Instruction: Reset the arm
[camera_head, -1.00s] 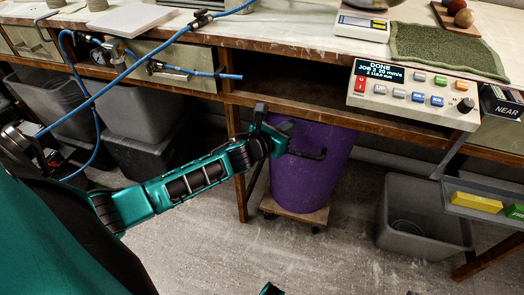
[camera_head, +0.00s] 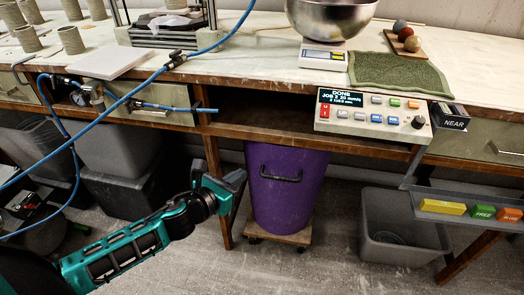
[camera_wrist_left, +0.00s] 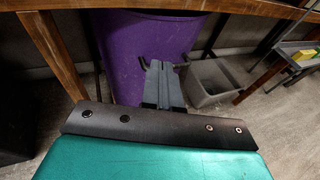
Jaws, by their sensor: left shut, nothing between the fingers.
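My left arm (camera_head: 125,245) is teal and black and reaches in from the lower left of the head view. My left gripper (camera_head: 234,181) is low, in front of the bench and just left of the purple bin (camera_head: 285,195). In the left wrist view its grey fingers (camera_wrist_left: 162,84) are together with nothing between them, and the purple bin (camera_wrist_left: 135,50) stands beyond them. My right gripper is out of view.
The bench top (camera_head: 260,68) carries a steel bowl (camera_head: 330,18) and a green cloth (camera_head: 400,75). A control box (camera_head: 372,115) sits at its front edge. Grey bins stand below at left and right (camera_head: 400,228). A blue hose (camera_head: 120,103) crosses the left side. Some floor is clear.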

